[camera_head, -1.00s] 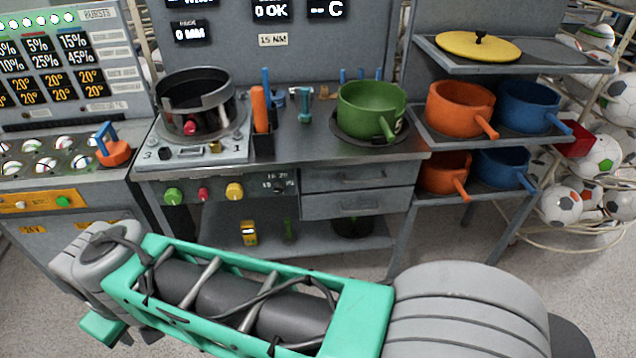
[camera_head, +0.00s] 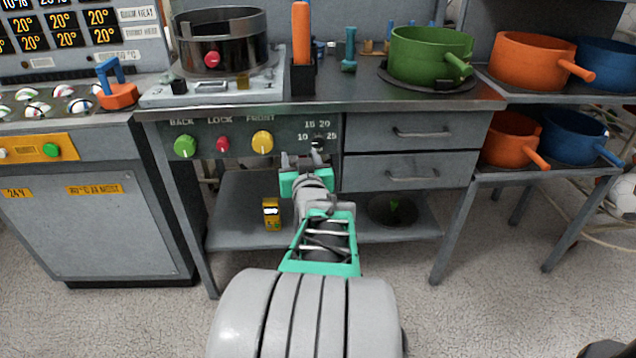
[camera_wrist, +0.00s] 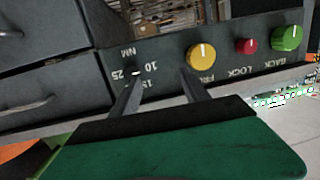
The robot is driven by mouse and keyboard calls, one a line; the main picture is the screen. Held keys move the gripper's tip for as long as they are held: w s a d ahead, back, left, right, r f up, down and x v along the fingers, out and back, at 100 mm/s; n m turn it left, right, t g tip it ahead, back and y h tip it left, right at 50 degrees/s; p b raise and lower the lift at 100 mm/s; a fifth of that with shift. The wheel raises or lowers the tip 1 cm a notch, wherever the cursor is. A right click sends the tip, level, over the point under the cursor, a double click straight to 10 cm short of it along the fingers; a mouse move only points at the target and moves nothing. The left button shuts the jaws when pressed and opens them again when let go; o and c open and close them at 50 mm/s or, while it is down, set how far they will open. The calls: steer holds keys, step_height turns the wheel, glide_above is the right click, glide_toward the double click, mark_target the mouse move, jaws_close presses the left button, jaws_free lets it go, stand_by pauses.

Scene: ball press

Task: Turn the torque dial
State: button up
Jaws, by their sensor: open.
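The torque dial (camera_head: 318,143) is a small dark knob on the front panel, ringed by the numbers 10, 15, 20 and 25. My gripper (camera_head: 301,158) is just below and left of it in the head view, its jaws pointing at the panel. In the wrist view the gripper (camera_wrist: 160,76) is open with nothing between its fingers. The left finger there overlaps the dial's place, so the dial is largely hidden; the 25, 10 and NM marks show around it. I cannot tell whether the finger touches it.
Left of the dial are a yellow knob (camera_head: 262,141), a red knob (camera_head: 222,144) and a green knob (camera_head: 186,146). Drawers (camera_head: 415,132) are at right. A lower shelf (camera_head: 235,222) holds a yellow item (camera_head: 271,213). The countertop edge (camera_head: 400,106) is above.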

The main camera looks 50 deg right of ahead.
mark_target(319, 142)
steer(key=s+d+f+m+h+b, duration=0.1)
steer(key=s+d+h, duration=0.1)
steer(key=s+d, duration=0.15)
steer(key=b+x, duration=0.1)
steer(key=x, duration=0.7)
steer(key=shift+s+r, duration=0.1)
steer(key=shift+r, duration=0.05)
steer(key=shift+s, duration=0.1)
jaws_close()
